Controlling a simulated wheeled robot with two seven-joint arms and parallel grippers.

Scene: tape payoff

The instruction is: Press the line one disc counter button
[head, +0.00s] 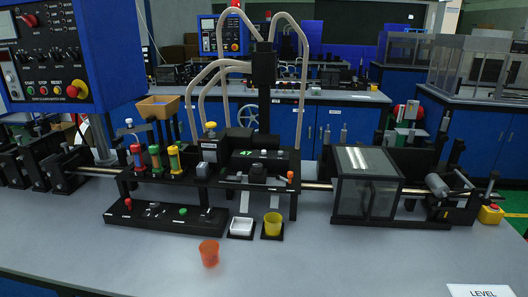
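A machine line stands on the grey table (330,250). On its low black front base (165,220) sit a small green button (183,211), a red-orange knob (128,203) and small metal parts. I cannot read a label there, so I cannot tell which control is the disc counter button. A blue control panel (85,45) at the upper left carries a row of small buttons marked START, STOP and RESET, and a red-and-yellow emergency button (76,89). Neither of my grippers is in view.
An orange cup (209,252) stands on the table in front of the base. A white tray (242,226) and a yellow cup (273,223) sit beside the base. A dark clear-sided box (366,185) stands to the right. The table's front middle and right are mostly clear.

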